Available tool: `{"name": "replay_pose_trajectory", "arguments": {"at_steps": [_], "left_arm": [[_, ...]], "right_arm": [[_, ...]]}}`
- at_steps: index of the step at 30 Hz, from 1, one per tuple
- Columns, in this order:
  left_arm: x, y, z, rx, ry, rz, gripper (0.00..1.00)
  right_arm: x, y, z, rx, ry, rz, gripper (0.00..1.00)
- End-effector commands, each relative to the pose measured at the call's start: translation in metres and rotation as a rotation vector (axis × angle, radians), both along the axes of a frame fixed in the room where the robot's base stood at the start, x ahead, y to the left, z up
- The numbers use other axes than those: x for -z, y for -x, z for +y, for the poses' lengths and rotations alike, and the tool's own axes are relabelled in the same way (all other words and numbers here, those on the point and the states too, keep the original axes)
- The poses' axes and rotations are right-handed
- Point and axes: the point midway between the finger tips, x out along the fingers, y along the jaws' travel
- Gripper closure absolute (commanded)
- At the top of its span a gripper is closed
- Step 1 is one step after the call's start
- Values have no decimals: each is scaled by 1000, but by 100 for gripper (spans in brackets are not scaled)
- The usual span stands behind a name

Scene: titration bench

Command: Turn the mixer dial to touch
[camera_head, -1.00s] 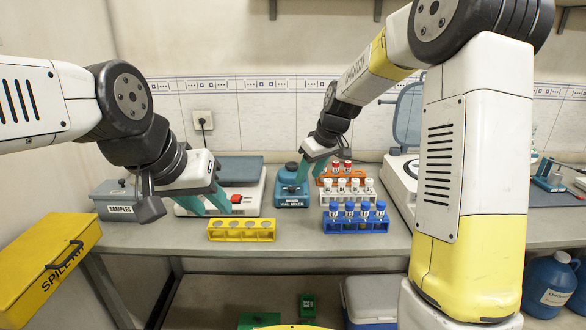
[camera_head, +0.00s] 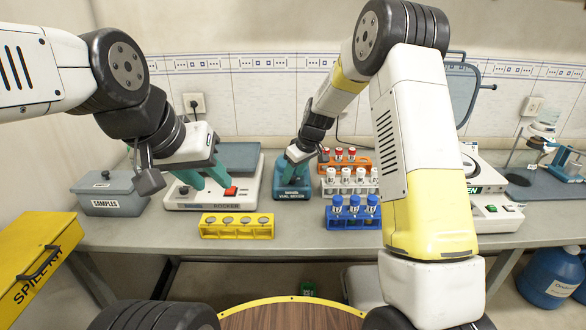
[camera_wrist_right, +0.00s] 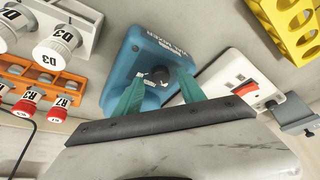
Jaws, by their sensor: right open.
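The teal vial mixer (camera_head: 292,192) stands at the back of the bench, right of the rocker. In the right wrist view the mixer (camera_wrist_right: 122,62) shows its black dial (camera_wrist_right: 159,74) with a white mark. My right gripper (camera_head: 293,172) is over the mixer. In the wrist view its open teal fingers (camera_wrist_right: 161,78) lie on either side of the dial; I cannot tell whether they touch it. My left gripper (camera_head: 210,184) is open and empty above the white rocker (camera_head: 240,199). The right gripper partly hides the dial in the head view.
An orange rack (camera_head: 361,163) with red-capped vials, a white rack (camera_head: 330,189) and a blue rack (camera_head: 340,223) stand close right of the mixer. A yellow rack (camera_head: 237,231) is in front of the rocker. A grey samples box (camera_head: 112,193) is at the left.

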Motion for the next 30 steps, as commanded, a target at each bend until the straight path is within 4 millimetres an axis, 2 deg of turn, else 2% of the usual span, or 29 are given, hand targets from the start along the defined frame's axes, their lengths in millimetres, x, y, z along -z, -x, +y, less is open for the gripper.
{"name": "replay_pose_trajectory", "arguments": {"at_steps": [3,11,18,30], "left_arm": [[0,0,0,0,0,0,64],[0,0,0,0,0,0,64],[0,0,0,0,0,0,64],[0,0,0,0,0,0,64]], "right_arm": [[6,-2,2,0,0,0,53],[6,-2,2,0,0,-1,55],[6,-2,2,0,0,-1,100],[6,-1,3,52,0,-1,100]]}}
